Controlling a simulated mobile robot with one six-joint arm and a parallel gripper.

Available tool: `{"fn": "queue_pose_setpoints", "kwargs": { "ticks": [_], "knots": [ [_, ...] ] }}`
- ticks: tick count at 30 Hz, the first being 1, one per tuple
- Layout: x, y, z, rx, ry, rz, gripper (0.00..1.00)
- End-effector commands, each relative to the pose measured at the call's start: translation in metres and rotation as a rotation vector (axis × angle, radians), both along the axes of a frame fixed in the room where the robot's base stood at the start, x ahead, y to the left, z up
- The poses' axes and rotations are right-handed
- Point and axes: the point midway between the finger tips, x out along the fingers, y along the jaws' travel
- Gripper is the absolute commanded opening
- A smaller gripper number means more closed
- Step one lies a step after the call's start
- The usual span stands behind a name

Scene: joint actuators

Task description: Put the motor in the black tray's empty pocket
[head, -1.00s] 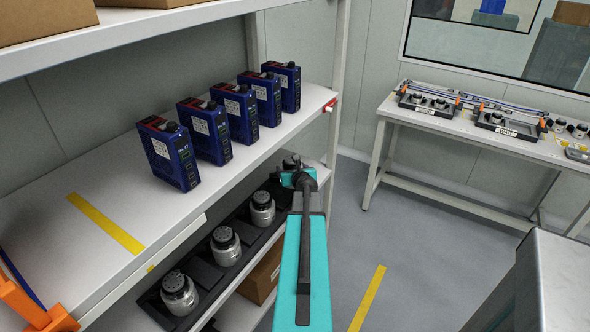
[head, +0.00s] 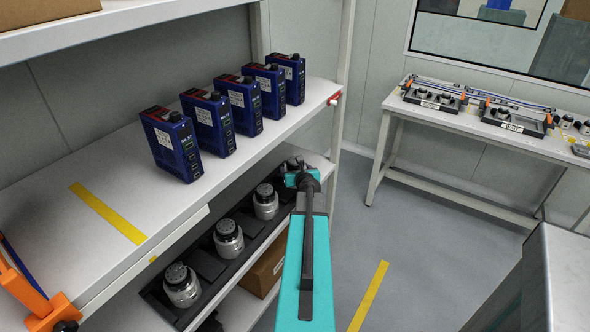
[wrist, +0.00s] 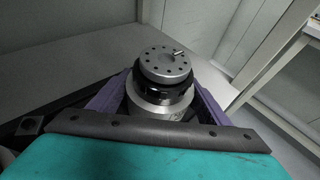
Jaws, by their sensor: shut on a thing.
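My gripper (wrist: 161,98) has its purple fingers shut on a silver motor (wrist: 163,62) with a black ring and a drilled round top. The motor looks upright; whether its base touches anything is hidden. In the head view my arm covers most of the gripper, by the far end of a lower shelf. Two black trays, the left one (head: 433,101) and the right one (head: 515,122), stand on the far table. The left tray holds motors. The right tray has a motor at its left and a part that looks empty at its right.
A long dark rack (head: 207,264) on the lower shelf holds more motors (head: 228,238). Several blue boxes (head: 171,145) stand on the shelf above. A shelf post (head: 343,120) is close to my gripper. Open floor (head: 420,240) lies between the shelf and the far table (head: 440,118).

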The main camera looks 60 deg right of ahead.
Motion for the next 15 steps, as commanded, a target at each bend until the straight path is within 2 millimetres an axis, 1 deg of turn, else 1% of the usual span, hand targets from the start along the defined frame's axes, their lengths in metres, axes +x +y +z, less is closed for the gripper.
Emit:
{"fn": "queue_pose_setpoints", "kwargs": {
  "ticks": [1, 6, 7, 9, 10, 15],
  "knots": [
    [0.0000, -0.0009, 0.0033, -0.003, -0.003, -0.002, 0.08],
    [-0.0001, -0.0009, 0.0006, -0.002, -0.004, -0.003, 0.08],
    [-0.0001, 0.0000, -0.0017, 0.000, 0.000, 0.000, 0.76],
    [-0.0001, -0.0001, -0.0016, 0.000, 0.000, 0.000, 0.88],
    [-0.0001, -0.0001, -0.0016, 0.000, 0.000, 0.000, 0.90],
    [-0.0001, -0.0001, -0.0016, 0.000, 0.000, 0.000, 0.90]
  ]
}}
